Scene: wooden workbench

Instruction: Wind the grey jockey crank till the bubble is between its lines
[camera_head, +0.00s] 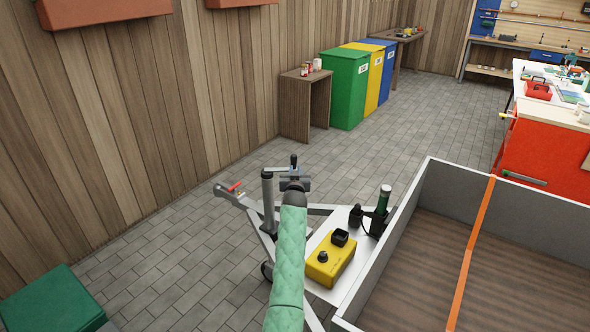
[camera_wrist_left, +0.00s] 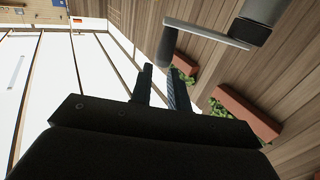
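The grey jockey (camera_head: 267,205) stands upright on the trailer's drawbar in the head view. In the left wrist view, the jockey's tube top (camera_wrist_left: 264,12) is at the upper right, and the crank arm (camera_wrist_left: 208,33) reaches left from it to a dark grey handle (camera_wrist_left: 167,42). My left gripper (camera_head: 294,163) is close to the jockey's top in the head view. In the wrist view its two fingers (camera_wrist_left: 160,72) are apart, with the handle's end at the gap between their tips; I cannot tell if they touch it. No bubble or lines can be made out. My right gripper is not in view.
A yellow box (camera_head: 330,262) and a dark green cylinder (camera_head: 382,203) stand on the drawbar plate beside my left arm. The grey-walled trailer bed (camera_head: 392,248) is at the right. A green box (camera_head: 52,300) is at the lower left. Paved floor (camera_head: 180,265) left of the jockey is clear.

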